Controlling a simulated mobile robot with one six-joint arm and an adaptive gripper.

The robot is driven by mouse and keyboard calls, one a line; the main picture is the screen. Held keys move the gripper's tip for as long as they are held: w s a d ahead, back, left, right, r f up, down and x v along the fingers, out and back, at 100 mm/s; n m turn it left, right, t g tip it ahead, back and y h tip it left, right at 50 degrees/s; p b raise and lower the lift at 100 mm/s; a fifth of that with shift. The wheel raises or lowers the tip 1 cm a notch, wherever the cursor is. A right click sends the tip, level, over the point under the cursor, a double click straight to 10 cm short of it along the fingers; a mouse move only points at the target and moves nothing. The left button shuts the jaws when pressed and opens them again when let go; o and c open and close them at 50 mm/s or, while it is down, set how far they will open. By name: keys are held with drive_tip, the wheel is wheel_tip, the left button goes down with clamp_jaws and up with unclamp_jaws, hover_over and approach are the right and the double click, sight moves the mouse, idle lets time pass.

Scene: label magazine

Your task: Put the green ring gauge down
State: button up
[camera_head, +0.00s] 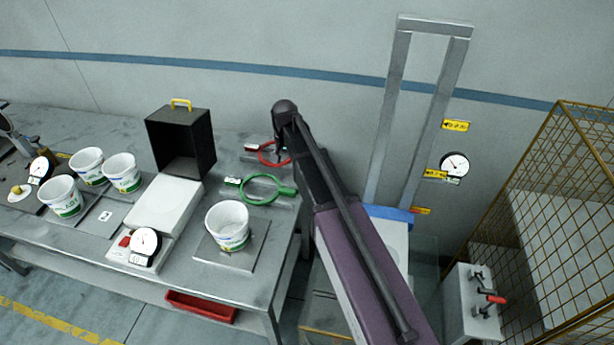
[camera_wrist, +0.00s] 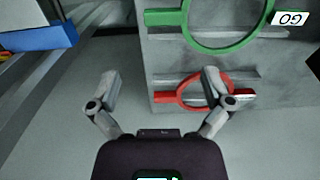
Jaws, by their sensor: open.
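The green ring gauge (camera_head: 262,201) lies on the grey table near its right edge, with its handle to the right. In the wrist view the green ring (camera_wrist: 185,18) is at the top, beyond my fingers and apart from them; its upper part is cut off. A white "GO" tag (camera_wrist: 290,18) is on it. A red ring gauge (camera_head: 264,158) lies behind the green one; in the wrist view the red ring (camera_wrist: 183,97) is near my right finger. My gripper (camera_wrist: 162,80) is open with nothing between its fingertips. In the head view my arm hides the gripper.
White tubs, one of them (camera_head: 228,222) on a plate in front of the green ring, stand on the table (camera_head: 185,262). A black open box (camera_head: 181,142) stands at the back. A tall metal frame (camera_head: 385,120) and a yellow mesh cage (camera_head: 560,200) stand to the right.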

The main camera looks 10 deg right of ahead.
drive_tip(key=s+d+n, duration=0.2)
drive_tip(key=s+d, duration=0.5)
drive_tip(key=s, duration=0.3)
drive_tip(key=s+d+n, duration=0.1)
drive_tip(key=s+d, duration=0.5)
drive_tip(key=s, duration=0.5)
drive_tip(key=shift+d+n, duration=0.35)
drive_tip(key=shift+n, duration=0.05)
